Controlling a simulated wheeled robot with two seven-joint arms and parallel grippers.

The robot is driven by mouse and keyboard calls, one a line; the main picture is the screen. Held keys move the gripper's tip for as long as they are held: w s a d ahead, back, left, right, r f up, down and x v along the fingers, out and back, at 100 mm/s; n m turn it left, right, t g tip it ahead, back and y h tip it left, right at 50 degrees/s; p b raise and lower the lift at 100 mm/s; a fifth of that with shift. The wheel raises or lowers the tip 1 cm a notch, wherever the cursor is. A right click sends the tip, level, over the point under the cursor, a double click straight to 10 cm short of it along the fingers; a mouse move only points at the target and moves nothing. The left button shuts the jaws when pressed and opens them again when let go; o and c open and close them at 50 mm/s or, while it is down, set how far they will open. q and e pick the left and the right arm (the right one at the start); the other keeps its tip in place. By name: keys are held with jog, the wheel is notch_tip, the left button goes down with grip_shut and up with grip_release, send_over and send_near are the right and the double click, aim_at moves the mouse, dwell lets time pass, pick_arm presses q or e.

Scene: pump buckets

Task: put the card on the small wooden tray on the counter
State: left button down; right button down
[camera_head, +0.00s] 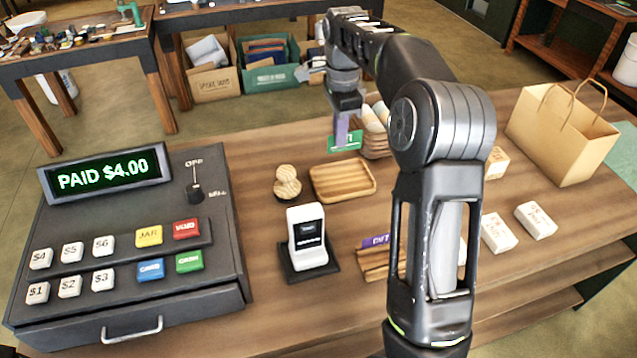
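The small wooden tray (330,197) lies on the counter near its middle, and it looks empty. My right arm reaches up over the counter from the bottom. My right gripper (346,105) points down beyond the tray, above the far part of the counter. It looks shut on a thin purple card (341,129), seen nearly edge-on below the fingers. The card is in front of a green sign and apart from the tray. My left gripper is not in view.
A cash register (120,250) reading "PAID $4.00" fills the left. A wooden stamp (287,183) and white card reader (307,238) stand beside the tray. A green sign (345,142) and a basket (376,148) are behind it. A paper bag (562,135) and small boxes (498,232) are right.

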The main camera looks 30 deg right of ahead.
jog(key=shift+w, duration=0.1)
send_over(337, 183)
notch_tip(337, 183, down, 6)
jog(key=shift+f+p, duration=0.15)
jog(key=shift+p, duration=0.3)
notch_tip(337, 183, down, 3)
jog(key=shift+f+p, duration=0.2)
jog(key=shift+p, duration=0.2)
jog(key=shift+f, duration=0.15)
jog(key=shift+f, duration=0.1)
